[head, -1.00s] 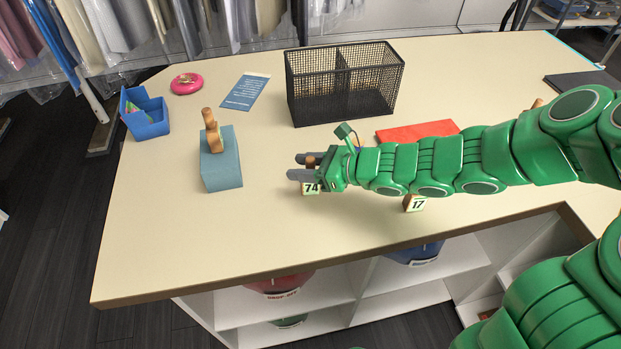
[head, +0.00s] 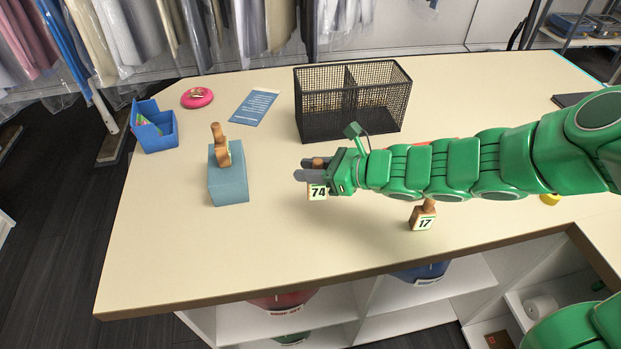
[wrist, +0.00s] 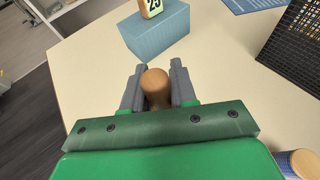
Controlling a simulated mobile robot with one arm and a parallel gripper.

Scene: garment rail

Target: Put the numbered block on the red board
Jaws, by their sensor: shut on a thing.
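My gripper (head: 312,169) is shut on the wooden knob of the block numbered 74 (head: 317,192), over the middle of the table. The rounded knob top (wrist: 155,84) sits between the grey fingers in the wrist view. I cannot tell how far the block is above the table. Block 17 (head: 423,218) stands upright nearer the front edge, just below my arm. A wooden piece (head: 221,146) stands on a blue-grey block (head: 228,177) to the left; the wrist view shows 25 on it (wrist: 151,6). The red board (head: 421,143) is almost wholly hidden behind my arm.
A black mesh basket (head: 352,103) stands behind my gripper. A blue bin (head: 154,127), a pink round dish (head: 197,97) and a blue card (head: 254,107) lie at the back left. The table's front left (head: 190,250) is clear.

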